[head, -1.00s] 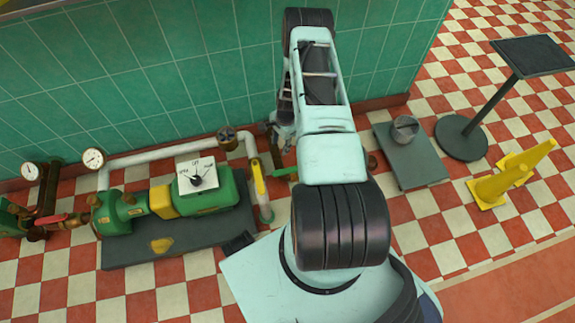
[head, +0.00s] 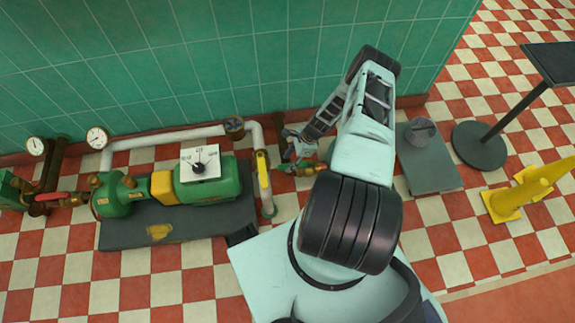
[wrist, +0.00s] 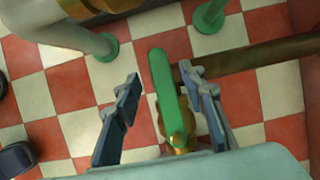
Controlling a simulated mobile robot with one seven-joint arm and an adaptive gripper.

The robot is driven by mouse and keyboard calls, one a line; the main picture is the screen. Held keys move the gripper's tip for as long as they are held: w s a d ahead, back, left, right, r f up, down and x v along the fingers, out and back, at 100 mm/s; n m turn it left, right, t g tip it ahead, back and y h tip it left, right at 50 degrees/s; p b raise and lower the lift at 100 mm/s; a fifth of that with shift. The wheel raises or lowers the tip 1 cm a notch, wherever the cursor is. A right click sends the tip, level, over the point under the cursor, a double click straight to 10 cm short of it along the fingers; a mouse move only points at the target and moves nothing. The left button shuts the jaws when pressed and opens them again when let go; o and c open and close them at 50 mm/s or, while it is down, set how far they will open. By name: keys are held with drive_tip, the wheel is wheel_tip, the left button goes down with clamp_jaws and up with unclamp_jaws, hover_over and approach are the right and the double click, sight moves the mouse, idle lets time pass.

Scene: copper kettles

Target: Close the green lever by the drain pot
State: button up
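The green lever (wrist: 164,85) lies between the two fingers of my gripper (wrist: 158,76) in the wrist view, closer to the right finger. My gripper is open, with a clear gap on the left side of the lever. The lever's near end meets a brass valve (wrist: 180,142), partly hidden by my wrist. In the head view my gripper (head: 291,150) is low near the wall, beside the brass valve (head: 308,170); the lever is mostly hidden there. The grey drain pot (head: 420,132) stands to the right on a dark slab (head: 432,172).
A yellow lever (head: 262,170) sits on the white pipe (head: 170,138) to the left. A green pump (head: 215,185) with a dial stands further left. A brown pipe (wrist: 255,57) runs right in the wrist view.

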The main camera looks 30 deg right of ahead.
drive_tip(key=shift+x, duration=1.2)
clamp_jaws()
